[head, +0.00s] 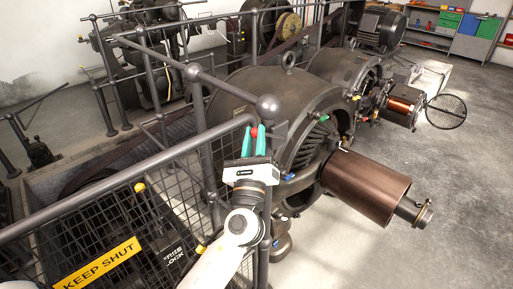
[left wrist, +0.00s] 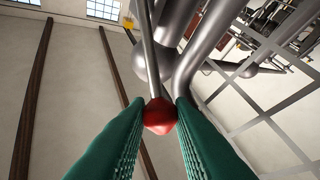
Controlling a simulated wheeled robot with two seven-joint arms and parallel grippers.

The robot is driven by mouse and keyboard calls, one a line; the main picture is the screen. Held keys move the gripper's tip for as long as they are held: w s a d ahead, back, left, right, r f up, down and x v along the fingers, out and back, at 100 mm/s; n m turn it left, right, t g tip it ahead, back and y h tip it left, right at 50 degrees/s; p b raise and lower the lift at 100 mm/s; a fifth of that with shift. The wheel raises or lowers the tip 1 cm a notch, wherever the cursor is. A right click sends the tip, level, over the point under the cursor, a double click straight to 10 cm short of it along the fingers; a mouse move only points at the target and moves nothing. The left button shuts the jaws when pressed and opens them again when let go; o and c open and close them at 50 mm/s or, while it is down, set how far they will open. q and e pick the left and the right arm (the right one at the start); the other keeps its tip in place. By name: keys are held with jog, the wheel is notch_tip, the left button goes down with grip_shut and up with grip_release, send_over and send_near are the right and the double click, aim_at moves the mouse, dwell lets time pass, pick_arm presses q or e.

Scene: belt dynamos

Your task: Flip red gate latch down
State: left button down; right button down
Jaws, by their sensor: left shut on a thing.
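The red gate latch shows as a small red knob (head: 254,132) at the top corner of the mesh gate (head: 125,215), beside a grey post. My left gripper (head: 254,128) has its green fingers on either side of the knob. In the left wrist view the red knob (left wrist: 160,117) sits between the green fingertips (left wrist: 160,106), which are shut on it. A thin grey rod (left wrist: 150,50) runs away from the knob. I cannot tell the latch's exact tilt. My right gripper is not in view.
Grey railings with a ball joint (head: 268,107) stand close behind my left gripper. A dark dynamo (head: 300,110) with a copper-brown drum (head: 367,187) stands to the right. Open floor (head: 460,180) lies at right.

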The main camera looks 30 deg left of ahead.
pick_arm(q)
jog(key=shift+f, duration=0.15)
dwell(0.3)
jog(key=c, duration=1.3)
grip_release()
jog(key=shift+o, duration=0.2)
